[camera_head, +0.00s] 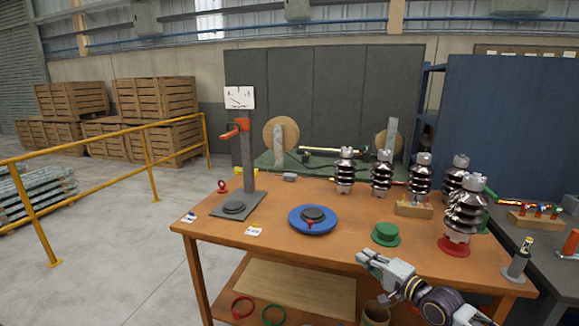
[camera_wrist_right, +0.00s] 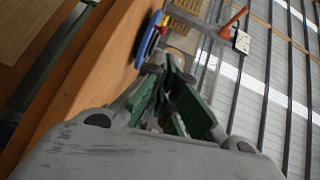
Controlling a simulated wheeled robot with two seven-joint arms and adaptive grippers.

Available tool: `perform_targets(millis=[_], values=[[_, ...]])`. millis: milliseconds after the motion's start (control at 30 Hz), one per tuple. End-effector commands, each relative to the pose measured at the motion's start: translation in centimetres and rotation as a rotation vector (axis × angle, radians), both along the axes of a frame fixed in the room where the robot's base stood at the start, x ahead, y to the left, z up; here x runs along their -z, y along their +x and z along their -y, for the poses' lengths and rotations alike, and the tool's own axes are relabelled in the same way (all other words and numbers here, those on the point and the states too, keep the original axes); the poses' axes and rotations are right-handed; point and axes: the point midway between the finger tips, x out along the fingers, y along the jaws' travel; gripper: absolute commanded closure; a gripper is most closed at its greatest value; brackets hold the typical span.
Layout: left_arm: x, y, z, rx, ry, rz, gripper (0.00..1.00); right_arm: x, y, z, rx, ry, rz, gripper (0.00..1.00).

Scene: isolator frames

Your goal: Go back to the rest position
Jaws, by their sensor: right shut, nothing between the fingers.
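My right gripper (camera_head: 365,262) reaches in from the lower right in the head view, over the front edge of the wooden table (camera_head: 290,246). It is shut and empty, and it is apart from the objects on the tabletop. In the right wrist view the fingers (camera_wrist_right: 172,75) show close together, with the blue disc (camera_wrist_right: 149,40) beyond them. My left gripper does not show in either view.
A green cap (camera_head: 385,234) stands behind the right gripper. The blue disc also shows at the table's middle (camera_head: 296,222). Several insulators (camera_head: 421,176) stand at the back right. A press stand (camera_head: 248,160) is at left. A yellow railing (camera_head: 150,165) borders the floor.

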Motion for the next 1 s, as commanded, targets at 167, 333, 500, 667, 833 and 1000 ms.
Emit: perform_targets(millis=[167,333,500,667,833,1000], values=[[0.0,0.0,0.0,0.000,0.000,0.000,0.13,0.9,-0.6,-0.9,-0.013,-0.038,-0.005,1.00],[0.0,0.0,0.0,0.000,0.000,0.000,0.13,2.1,-1.6,-2.1,-0.033,-0.096,-0.012,1.00],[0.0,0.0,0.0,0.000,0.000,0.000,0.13,3.8,-2.9,-3.6,-0.061,-0.178,-0.019,1.00],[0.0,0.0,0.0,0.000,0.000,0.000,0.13,5.8,-4.8,-5.3,-0.098,-0.288,-0.026,1.00],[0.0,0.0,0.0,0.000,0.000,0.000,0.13,8.5,-7.8,-7.4,-0.154,-0.457,-0.037,1.00],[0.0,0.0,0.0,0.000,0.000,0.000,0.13,10.9,-10.9,-8.6,-0.210,-0.635,-0.050,1.00]])
